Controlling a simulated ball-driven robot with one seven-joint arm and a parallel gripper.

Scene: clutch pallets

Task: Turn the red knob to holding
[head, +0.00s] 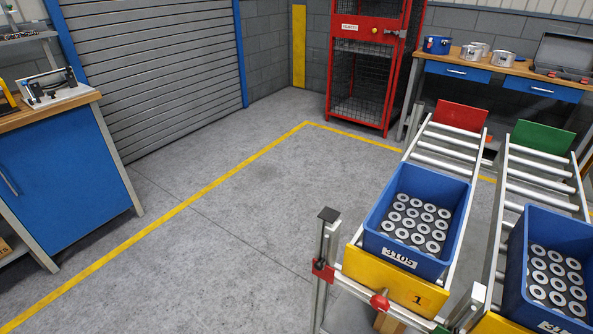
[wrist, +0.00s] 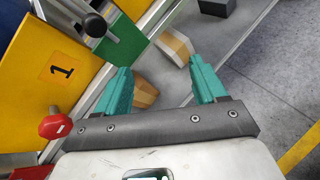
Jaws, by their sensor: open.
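The red knob (head: 380,301) sits on the lower part of the yellow end plate (head: 400,283) marked 1, at the front of the left roller lane. In the wrist view the red knob (wrist: 57,125) is at the lower left, beside the yellow plate (wrist: 50,65). My gripper (wrist: 158,66) shows two teal fingers spread apart with nothing between them. The knob lies outside the fingers, left of the left one. My gripper does not show clearly in the head view. I cannot read any position label for the knob.
A blue bin (head: 408,256) labelled 3105, full of metal rings, stands behind the plate. Another blue bin (head: 518,270) stands on the right lane. A post with a red clamp (head: 323,271) is left of the plate. The floor (head: 235,230) to the left is clear.

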